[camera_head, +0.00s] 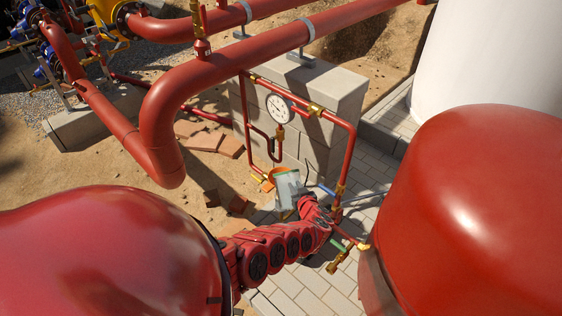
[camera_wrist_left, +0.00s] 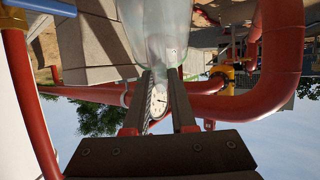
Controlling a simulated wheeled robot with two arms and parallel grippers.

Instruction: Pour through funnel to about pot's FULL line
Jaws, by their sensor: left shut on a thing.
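My left gripper (camera_head: 301,201) is shut on a clear, pale greenish vessel (camera_head: 287,186) beside the pipe frame. In the left wrist view my two dark fingers (camera_wrist_left: 161,78) close on the see-through vessel (camera_wrist_left: 154,35), which fills the top middle. I cannot tell how much liquid is in it. A small orange piece (camera_head: 275,173) shows at the vessel's upper left in the head view; I cannot tell whether it is the funnel. The pot and its FULL line cannot be made out. My right gripper is not in view.
A red pipe frame with a round white gauge (camera_head: 278,108) stands before a grey block wall (camera_head: 318,141). The gauge also shows behind my fingers (camera_wrist_left: 158,101). Thick red pipes (camera_head: 225,66) cross above. Blue and green handles sit near the arm. Loose bricks (camera_head: 220,141) lie on sand.

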